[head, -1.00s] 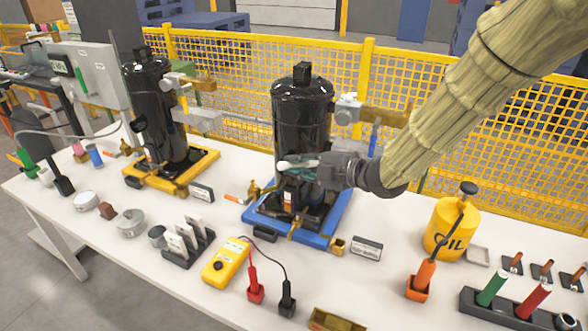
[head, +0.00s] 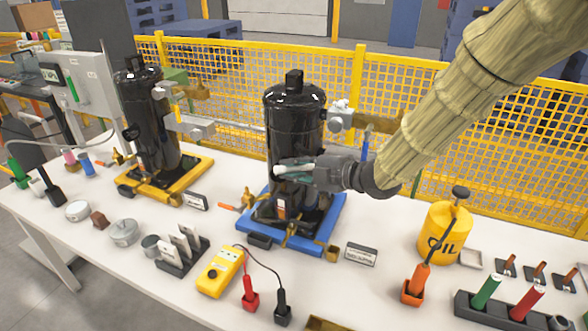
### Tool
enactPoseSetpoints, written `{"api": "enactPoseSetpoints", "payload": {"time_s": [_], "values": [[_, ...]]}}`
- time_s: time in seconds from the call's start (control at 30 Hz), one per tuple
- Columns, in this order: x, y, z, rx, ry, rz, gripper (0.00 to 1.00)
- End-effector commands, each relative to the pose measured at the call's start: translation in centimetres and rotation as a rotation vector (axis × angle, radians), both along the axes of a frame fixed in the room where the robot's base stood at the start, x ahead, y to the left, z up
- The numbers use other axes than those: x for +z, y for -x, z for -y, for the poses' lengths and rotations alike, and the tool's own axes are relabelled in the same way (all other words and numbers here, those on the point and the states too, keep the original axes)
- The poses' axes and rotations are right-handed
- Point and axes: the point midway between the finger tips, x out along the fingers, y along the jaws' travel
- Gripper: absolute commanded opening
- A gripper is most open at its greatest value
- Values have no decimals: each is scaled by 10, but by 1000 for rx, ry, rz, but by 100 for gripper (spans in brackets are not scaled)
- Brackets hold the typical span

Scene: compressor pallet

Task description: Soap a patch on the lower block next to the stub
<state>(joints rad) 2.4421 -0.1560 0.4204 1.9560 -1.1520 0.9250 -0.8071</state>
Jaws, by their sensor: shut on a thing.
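My gripper (head: 310,174) is in front of the lower part of the black compressor (head: 296,125) on the blue pallet (head: 327,234). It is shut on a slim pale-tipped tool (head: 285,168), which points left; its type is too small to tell. I cannot tell whether its tip touches anything. A brass fitting with an orange handle (head: 230,207) is low at the compressor's left. A grey block (head: 341,108) with a brass part is at the upper right. The lower block and stub cannot be told apart surely; my gripper covers part of that area.
A second black compressor (head: 145,120) stands on a yellow pallet (head: 148,197) at left. In front are a yellow meter (head: 220,272), a card rack and tins. A yellow oil can (head: 445,235) stands at right. A yellow mesh fence (head: 425,130) runs behind the table.

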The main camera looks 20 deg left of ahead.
Motion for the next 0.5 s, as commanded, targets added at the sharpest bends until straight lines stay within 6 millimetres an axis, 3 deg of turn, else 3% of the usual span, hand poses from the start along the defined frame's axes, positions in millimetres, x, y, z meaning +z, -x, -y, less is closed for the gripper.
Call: {"api": "enactPoseSetpoints", "payload": {"time_s": [0.5], "values": [[0, -8, 0, 0, 0, 0, 0]]}}
